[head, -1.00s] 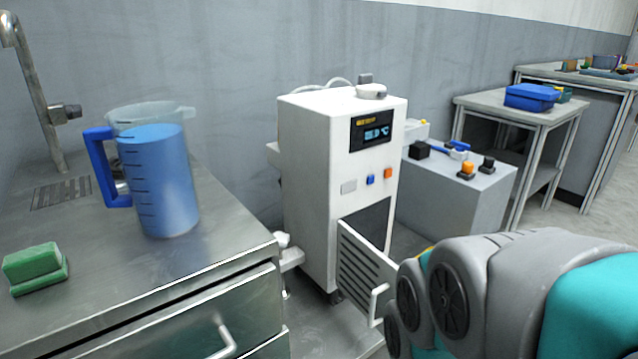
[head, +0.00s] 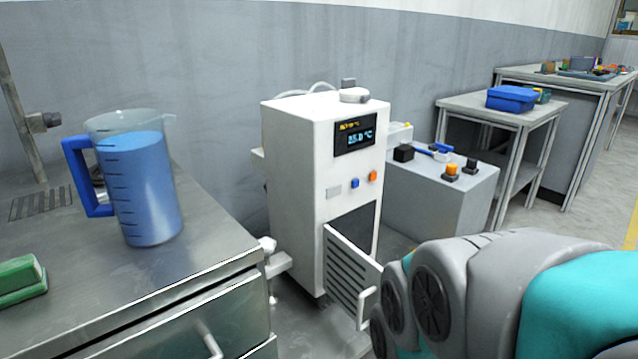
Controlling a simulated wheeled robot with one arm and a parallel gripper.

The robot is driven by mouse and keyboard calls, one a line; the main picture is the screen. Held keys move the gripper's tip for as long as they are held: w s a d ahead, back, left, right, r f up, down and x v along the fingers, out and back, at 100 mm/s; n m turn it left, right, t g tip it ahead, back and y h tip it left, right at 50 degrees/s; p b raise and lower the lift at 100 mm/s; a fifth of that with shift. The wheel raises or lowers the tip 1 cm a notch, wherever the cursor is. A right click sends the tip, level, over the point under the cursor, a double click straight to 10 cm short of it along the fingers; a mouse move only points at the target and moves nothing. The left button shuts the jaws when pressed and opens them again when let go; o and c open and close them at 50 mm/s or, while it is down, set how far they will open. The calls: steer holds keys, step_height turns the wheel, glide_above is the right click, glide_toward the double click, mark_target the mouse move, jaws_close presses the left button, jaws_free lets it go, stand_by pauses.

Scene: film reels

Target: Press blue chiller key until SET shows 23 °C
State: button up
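The chiller (head: 293,165) is a tall white cabinet in the middle of the head view. Its small dark display (head: 355,136) shows a yellow line too small to read and a blue reading that looks like 25.0 °C, though the digits are blurred. The blue key (head: 355,183) is on the front below the display, between a grey plate and an orange key (head: 373,176). Nothing touches the blue key. My gripper is not in view; only part of my arm shows at the lower right.
The chiller's slatted lower door (head: 348,272) stands open toward me. A blue measuring jug (head: 148,190) and a green sponge (head: 20,278) are on the steel counter (head: 200,245) at left. A grey box (head: 440,205) with small items stands right of the chiller.

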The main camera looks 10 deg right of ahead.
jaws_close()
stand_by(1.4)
